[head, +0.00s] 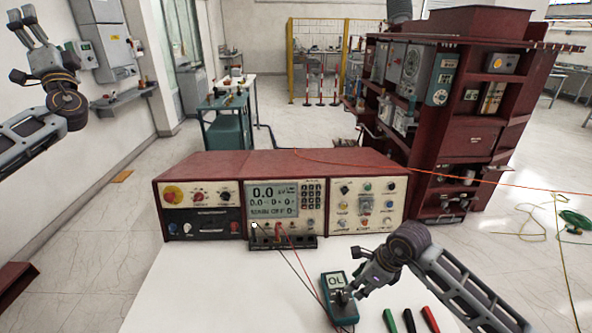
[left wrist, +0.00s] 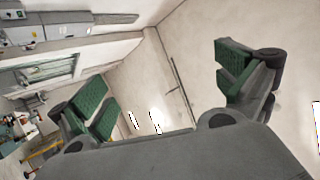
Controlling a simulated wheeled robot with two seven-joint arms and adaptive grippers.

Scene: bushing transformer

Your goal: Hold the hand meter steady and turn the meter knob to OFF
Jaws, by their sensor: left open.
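The hand meter (head: 342,315) lies on the white table in front of the big test console. It has a teal case, and its display reads OL. My right gripper (head: 352,291) is at the meter's face, over the knob area, and hides the knob and its setting. I cannot tell whether its fingers touch the knob or are shut on it. My left gripper (head: 24,27) is raised at the upper left, far from the meter. In the left wrist view its green-padded fingers (left wrist: 168,95) are spread wide with nothing between them.
The red test console (head: 230,165) stands behind the meter, with dark and red leads running down from it. Red, green and black handled probes (head: 409,321) lie right of the meter. The white table (head: 220,290) is clear to the left.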

